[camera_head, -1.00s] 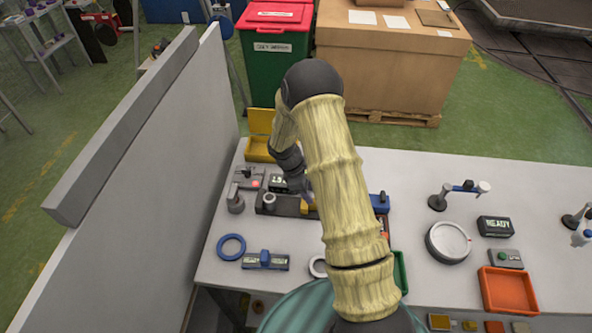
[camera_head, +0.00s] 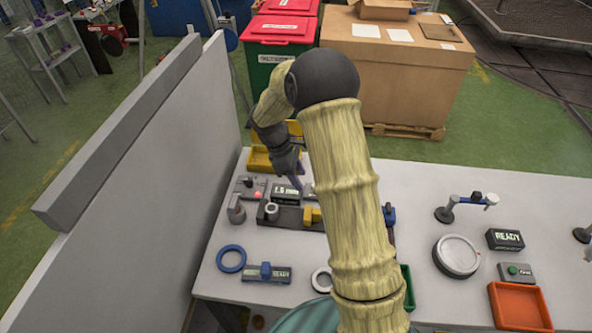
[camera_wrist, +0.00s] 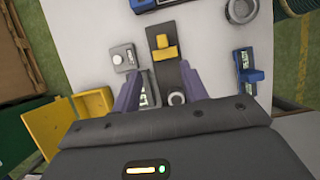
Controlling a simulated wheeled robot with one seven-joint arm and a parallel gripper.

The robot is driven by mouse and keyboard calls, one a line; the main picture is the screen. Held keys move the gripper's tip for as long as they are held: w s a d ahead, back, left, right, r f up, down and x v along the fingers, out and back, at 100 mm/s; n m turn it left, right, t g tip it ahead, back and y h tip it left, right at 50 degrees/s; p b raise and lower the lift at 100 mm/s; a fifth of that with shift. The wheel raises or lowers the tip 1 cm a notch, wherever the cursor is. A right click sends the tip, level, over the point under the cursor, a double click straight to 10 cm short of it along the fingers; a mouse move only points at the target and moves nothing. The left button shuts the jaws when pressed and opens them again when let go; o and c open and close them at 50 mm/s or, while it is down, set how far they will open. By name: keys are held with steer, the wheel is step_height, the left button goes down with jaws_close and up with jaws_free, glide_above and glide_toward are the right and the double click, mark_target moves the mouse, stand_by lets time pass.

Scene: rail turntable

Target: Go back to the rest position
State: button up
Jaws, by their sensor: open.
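My gripper (camera_wrist: 163,92) is open and empty in the wrist view, its two purple fingers apart. It hangs above a dark rail fixture (camera_wrist: 169,76) with a yellow block (camera_wrist: 165,48) and a grey ring (camera_wrist: 177,98) on it. In the head view my gripper (camera_head: 300,183) is small and partly hidden, above the same fixture, near a display that seems to read "1.5" (camera_head: 285,192). My arm bends over the table from the front and hides part of the middle.
A grey wall panel (camera_head: 130,170) stands left of the table. A yellow bin (camera_head: 259,158) sits at the back left edge. A blue ring (camera_head: 231,259), a round white dial (camera_head: 456,256) and an orange tray (camera_head: 519,306) lie on the white table. The table's back right is clear.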

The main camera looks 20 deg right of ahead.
steer(key=s+a+r+m+t+y, duration=0.1)
steer(key=s+r+m, duration=0.3)
steer(key=s, duration=0.6)
steer(key=s+r+m+t+y, duration=0.3)
steer(key=s+r+m, duration=0.1)
steer(key=s+m, duration=0.5)
steer(key=shift+s+a+r, duration=0.15)
steer(key=shift+s+a, duration=0.25)
stand_by(0.5)
